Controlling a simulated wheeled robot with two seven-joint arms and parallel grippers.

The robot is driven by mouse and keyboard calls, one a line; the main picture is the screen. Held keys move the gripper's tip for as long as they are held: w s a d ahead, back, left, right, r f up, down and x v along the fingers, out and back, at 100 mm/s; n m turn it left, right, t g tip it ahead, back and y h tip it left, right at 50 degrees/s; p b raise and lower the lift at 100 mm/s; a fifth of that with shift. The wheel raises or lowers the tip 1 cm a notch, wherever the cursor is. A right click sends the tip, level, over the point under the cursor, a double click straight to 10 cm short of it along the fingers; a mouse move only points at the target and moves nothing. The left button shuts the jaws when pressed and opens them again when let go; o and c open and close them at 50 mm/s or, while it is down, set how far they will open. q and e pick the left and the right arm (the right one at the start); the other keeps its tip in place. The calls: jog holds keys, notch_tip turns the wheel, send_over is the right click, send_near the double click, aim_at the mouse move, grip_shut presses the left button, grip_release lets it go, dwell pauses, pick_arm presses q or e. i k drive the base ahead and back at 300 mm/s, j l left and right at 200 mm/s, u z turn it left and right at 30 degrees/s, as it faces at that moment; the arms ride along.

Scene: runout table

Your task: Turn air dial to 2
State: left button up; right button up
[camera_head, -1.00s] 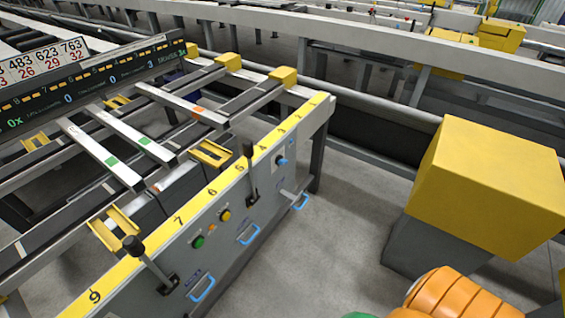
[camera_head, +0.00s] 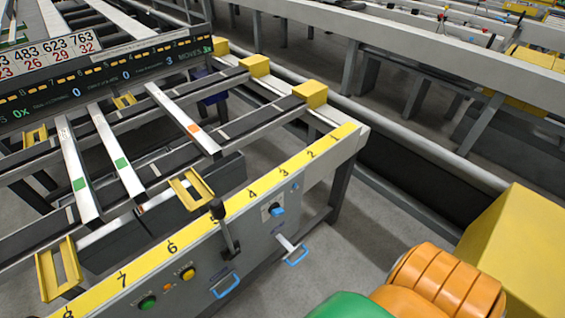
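The blue dial knob (camera_head: 277,210) sits on a small light plate on the grey front panel (camera_head: 252,237) of the runout table, below the yellow strip (camera_head: 200,220) with black numbers. The knob's pointer and the plate's markings are too small to read. Neither of my grippers shows in the head view. A rounded orange segmented part (camera_head: 440,285) with a green part (camera_head: 345,306) shows at the bottom right; no fingers are visible on it.
A black-knobbed lever (camera_head: 222,225) stands left of the dial. Blue handles (camera_head: 225,285) (camera_head: 297,256) jut from the panel's lower part. Green (camera_head: 147,302) and yellow (camera_head: 188,273) buttons are farther left. A yellow box (camera_head: 520,250) stands at the right. Grey floor lies before the panel.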

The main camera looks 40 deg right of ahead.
aim_at(274, 210)
jog(key=i+l+u, duration=0.1)
jog(key=l+u, duration=0.25)
jog(key=l, duration=0.5)
jog(key=l+u, duration=0.35)
jog(key=l, duration=0.45)
jog(key=k+l+u, duration=0.1)
jog(key=l+u, duration=0.2)
jog(key=l, duration=0.55)
